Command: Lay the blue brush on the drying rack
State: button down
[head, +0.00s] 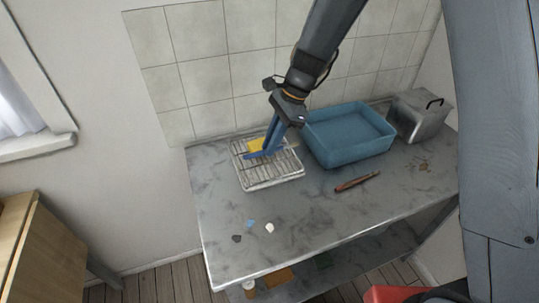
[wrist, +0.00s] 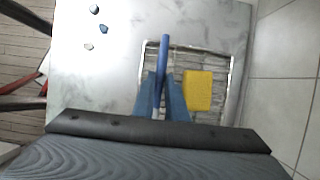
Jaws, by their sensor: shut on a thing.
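My gripper (head: 270,150) is over the drying rack (head: 268,184), a wire rack at the back left of the grey worktop. Its blue fingers are shut on the blue brush (head: 252,157). In the wrist view, the brush (wrist: 165,50) stands out between the fingertips (wrist: 162,98), over the rack (wrist: 231,72). The rest of the brush is hidden by the fingers. A yellow sponge (head: 255,145) lies on the rack beside the brush; it also shows in the wrist view (wrist: 197,92). I cannot tell whether the brush touches the rack.
A blue basin (head: 347,140) stands right of the rack, with a metal box (head: 418,117) beyond it. A brown slender tool (head: 357,182) lies in front of the basin. Small pieces (head: 269,227) lie near the front left. The tiled wall is close behind the rack.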

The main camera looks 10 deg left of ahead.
aim_at(271, 168)
jog(key=shift+f+p, duration=0.7)
jog(key=shift+f, duration=2.45)
jog(key=c, duration=1.8)
grip_release()
jog(key=shift+f, duration=0.1)
jog(key=shift+o, duration=0.2)
jog(key=b+v, duration=0.3)
jog(key=v, duration=0.9)
jog(key=s+d+n+t+h, duration=0.3)
jog(key=s+d+n, duration=0.9)
jog(key=d, duration=0.8)
jog(key=s+h, duration=0.1)
jog(key=s, duration=0.2)
jog(key=shift+s+d+n, duration=0.2)
jog(key=shift+s+n, duration=0.15)
jog(key=shift+n, duration=0.05)
jog(key=shift+f, duration=0.1)
